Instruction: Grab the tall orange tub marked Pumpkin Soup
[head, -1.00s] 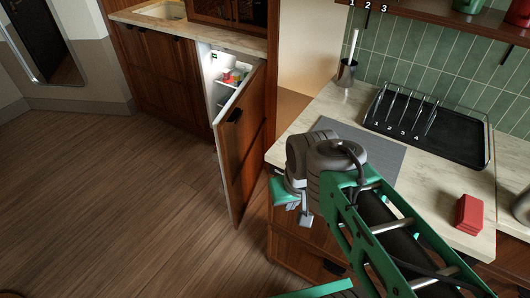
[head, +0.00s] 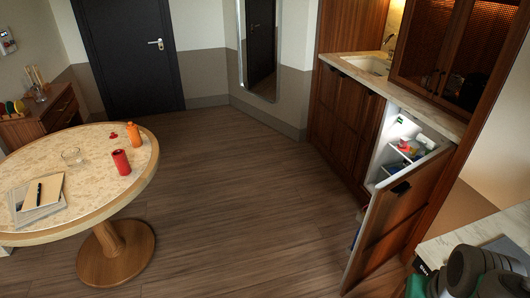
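No tub with a readable Pumpkin Soup label shows. Small orange and reddish items (head: 408,145) stand on a shelf inside the partly open fridge (head: 385,150) at the right, too small to identify. An orange bottle-like container (head: 138,136) stands upright on the round table at the left; its label cannot be read. My gripper (head: 420,286) is only partly in view at the bottom right, below and apart from the fridge opening. Its fingertips cannot be made out, so whether it is open or shut is unclear.
The wooden fridge door (head: 395,215) stands swung out into the room. The floor (head: 240,190) between table and fridge is clear.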

